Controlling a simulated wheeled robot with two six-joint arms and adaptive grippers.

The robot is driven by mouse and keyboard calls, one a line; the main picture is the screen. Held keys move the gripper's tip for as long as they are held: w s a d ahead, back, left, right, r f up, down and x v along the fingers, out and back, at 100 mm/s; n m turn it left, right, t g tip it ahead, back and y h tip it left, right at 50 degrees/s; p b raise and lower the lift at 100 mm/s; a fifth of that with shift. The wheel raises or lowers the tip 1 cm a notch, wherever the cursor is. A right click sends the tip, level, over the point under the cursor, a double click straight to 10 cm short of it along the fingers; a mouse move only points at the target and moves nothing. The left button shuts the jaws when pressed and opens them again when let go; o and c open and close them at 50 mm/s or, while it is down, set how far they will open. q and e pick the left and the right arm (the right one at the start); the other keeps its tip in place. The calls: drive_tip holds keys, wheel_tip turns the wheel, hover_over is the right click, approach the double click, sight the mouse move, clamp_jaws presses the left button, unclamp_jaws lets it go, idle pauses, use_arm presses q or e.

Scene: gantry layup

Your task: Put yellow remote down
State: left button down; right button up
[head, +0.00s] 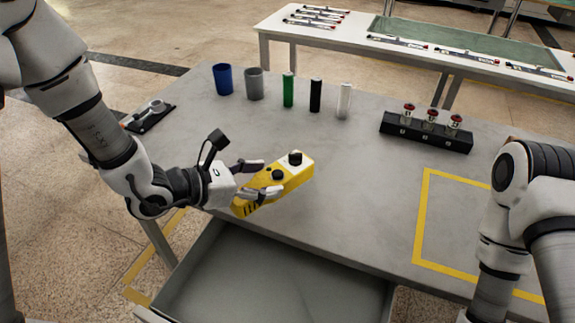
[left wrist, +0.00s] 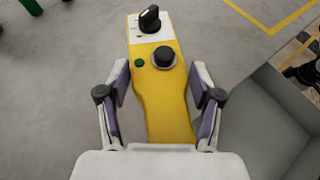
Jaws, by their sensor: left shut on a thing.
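The yellow remote (head: 293,180) has a white top end with a black knob, a second black knob and a green button. My left gripper (head: 262,179) is shut on the remote, with one finger on each side of its body. In the left wrist view the remote (left wrist: 165,95) lies lengthwise between the fingers of the gripper (left wrist: 160,90). It is at the front edge of the grey table (head: 350,215), above or beside the open drawer (head: 270,280). I cannot tell whether it touches the tabletop. My right gripper is not in view.
A blue cup (head: 223,79), a grey cup (head: 254,84) and green, black and white cylinders stand along the back. A black rack (head: 426,132) with red-topped pieces stands at the right. A yellow outline (head: 421,215) marks clear table at the right. My right arm is near it.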

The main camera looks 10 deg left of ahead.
use_arm(q)
drive_tip(key=w, duration=0.1)
drive_tip(key=w+p, duration=0.1)
drive_tip(key=shift+w+d, duration=0.2)
drive_tip(key=shift+w, duration=0.1)
drive_tip(key=w, duration=0.3)
drive_tip(key=w+p, duration=0.1)
drive_tip(key=w, duration=0.3)
drive_tip(key=w+f+p, duration=0.1)
drive_tip(key=w, duration=0.2)
drive_tip(key=shift+w+d, duration=0.1)
drive_tip(key=shift+w, duration=0.1)
drive_tip(key=shift+w+f, duration=0.2)
drive_tip(key=shift+f, duration=0.15)
wheel_tip(320, 180, down, 3)
drive_tip(key=shift+s+r, duration=0.1)
drive_tip(key=shift+r, duration=0.1)
drive_tip(key=shift+f, duration=0.35)
drive_tip(key=shift+c, duration=0.8)
unclamp_jaws()
